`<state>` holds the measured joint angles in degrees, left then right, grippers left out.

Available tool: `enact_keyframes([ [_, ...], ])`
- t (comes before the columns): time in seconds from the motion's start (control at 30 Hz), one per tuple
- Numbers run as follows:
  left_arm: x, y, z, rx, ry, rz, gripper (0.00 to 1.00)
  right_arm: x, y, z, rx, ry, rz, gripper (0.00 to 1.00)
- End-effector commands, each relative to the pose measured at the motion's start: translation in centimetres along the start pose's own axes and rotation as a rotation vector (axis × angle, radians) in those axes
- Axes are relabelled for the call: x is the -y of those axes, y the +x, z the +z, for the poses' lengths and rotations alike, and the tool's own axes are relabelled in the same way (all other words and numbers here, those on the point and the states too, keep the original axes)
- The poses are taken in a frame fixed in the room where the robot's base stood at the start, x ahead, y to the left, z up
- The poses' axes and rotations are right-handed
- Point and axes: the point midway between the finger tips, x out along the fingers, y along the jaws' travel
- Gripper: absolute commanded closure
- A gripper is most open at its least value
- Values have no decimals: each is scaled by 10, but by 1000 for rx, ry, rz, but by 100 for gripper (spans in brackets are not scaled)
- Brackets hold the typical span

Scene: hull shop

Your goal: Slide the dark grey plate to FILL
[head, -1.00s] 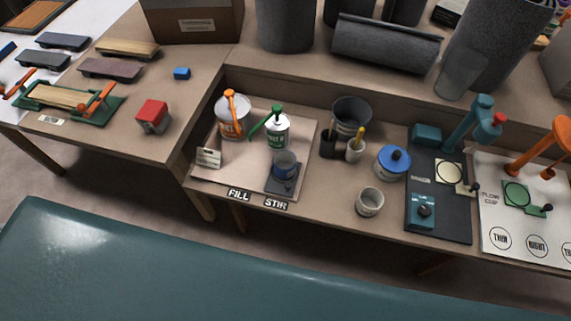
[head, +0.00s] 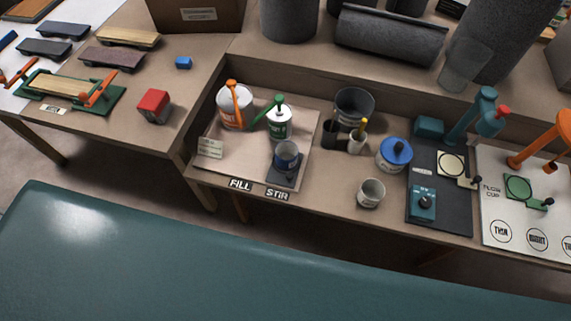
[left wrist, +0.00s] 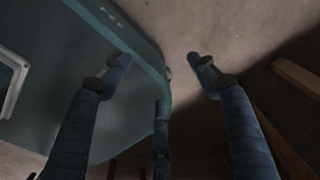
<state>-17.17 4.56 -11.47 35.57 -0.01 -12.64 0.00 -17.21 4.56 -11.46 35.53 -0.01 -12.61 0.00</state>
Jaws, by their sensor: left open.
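The dark grey plate (head: 283,180) lies on the beige board (head: 225,166) at the front of the bench in the head view. A dark grey cup with a blue band (head: 286,157) stands on it and hides part of it. The plate is behind the STIR label (head: 277,195); the FILL label (head: 240,184) is to its left on the bench's front edge. My left gripper (left wrist: 158,76) shows only in the left wrist view, its fingers spread and empty, with floor and my teal body behind it. My right gripper is in neither view.
A can with an orange handle (head: 234,105) and a can with a green handle (head: 278,121) stand behind the plate. A small card (head: 210,148) stands at the board's left.

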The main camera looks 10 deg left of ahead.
Motion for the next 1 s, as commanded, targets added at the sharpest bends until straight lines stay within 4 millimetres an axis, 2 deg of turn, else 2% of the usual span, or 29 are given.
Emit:
enact_keyframes([
  [0.07, 0, 0, 0, 0, 0, 0, 40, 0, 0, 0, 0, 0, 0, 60],
  [0.17, 1, -1, -1, 0, -1, -1, 55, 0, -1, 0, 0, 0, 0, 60],
  [0.2, 1, -4, -9, -5, -1, -1, 63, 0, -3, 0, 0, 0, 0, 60],
  [0.27, 0, -12, -30, -13, 0, 0, 63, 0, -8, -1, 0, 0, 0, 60],
  [0.33, -1, -29, -69, -24, 1, 2, 63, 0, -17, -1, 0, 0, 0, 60],
  [0.37, -2, -40, -89, -29, 2, 3, 63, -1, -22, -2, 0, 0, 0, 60],
  [0.4, -2, -56, -117, -35, 3, 5, 63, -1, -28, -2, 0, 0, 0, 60],
  [0.5, -5, -102, -177, -42, 6, 10, 63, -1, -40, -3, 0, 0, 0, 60],
  [0.6, -7, -143, -219, -48, 9, 14, 63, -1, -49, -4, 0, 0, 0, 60],
  [0.9, -12, -258, -300, -62, 22, 26, 63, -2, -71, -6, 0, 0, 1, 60],
  [1.0, -16, -290, -328, -53, 39, 32, 63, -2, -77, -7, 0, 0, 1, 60],
])
